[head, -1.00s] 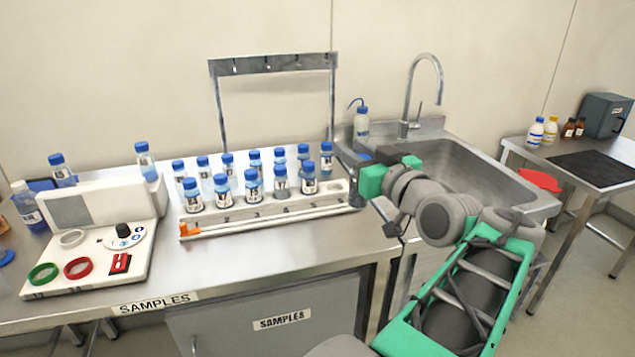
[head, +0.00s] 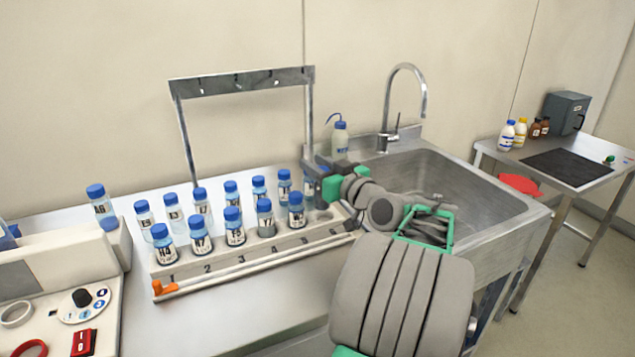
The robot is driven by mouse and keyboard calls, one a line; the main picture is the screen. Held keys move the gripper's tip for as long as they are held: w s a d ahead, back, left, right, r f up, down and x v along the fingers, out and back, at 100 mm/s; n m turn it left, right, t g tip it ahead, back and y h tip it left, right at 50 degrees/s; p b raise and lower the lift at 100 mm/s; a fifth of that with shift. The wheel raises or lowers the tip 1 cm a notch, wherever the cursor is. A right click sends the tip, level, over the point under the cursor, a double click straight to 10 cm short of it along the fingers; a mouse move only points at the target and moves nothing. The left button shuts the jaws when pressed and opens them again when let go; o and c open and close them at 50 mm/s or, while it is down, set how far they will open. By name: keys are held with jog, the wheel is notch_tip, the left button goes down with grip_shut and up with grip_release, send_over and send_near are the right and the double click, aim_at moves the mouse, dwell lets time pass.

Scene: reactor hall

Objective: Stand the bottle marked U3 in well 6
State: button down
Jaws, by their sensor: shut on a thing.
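A pale rack (head: 250,262) with numbered wells stands on the bench, holding two rows of blue-capped bottles. Front wells 1 to 5 hold bottles, the last being the bottle (head: 297,212) in well 5. Well 6 (head: 322,215) at the right end looks empty. My gripper (head: 312,184) is at the rack's right end, behind and above well 6. It is shut on a bluish bottle, mostly hidden by the jaws. The mark on that bottle cannot be read, and I cannot make out U3 on any label.
A metal frame with hooks (head: 240,82) rises behind the rack. A wash bottle (head: 340,140) and the sink with tap (head: 455,185) are to the right. A white device (head: 60,250) stands at left. The bench front (head: 230,320) is clear.

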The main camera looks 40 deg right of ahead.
jog(key=f, duration=0.2)
jog(key=w+d+f, duration=0.1)
jog(key=f, duration=0.1)
jog(key=d+f, duration=0.1)
jog(key=shift+w+d+f, duration=0.15)
jog(key=shift+w+f, duration=0.2)
jog(key=shift+f, duration=0.4)
jog(key=c, duration=1.1)
grip_release()
jog(key=shift+o, duration=0.2)
jog(key=shift+r, duration=0.15)
jog(key=s+a+b, duration=0.1)
jog(key=s, duration=1.1)
jog(key=shift+a, duration=0.1)
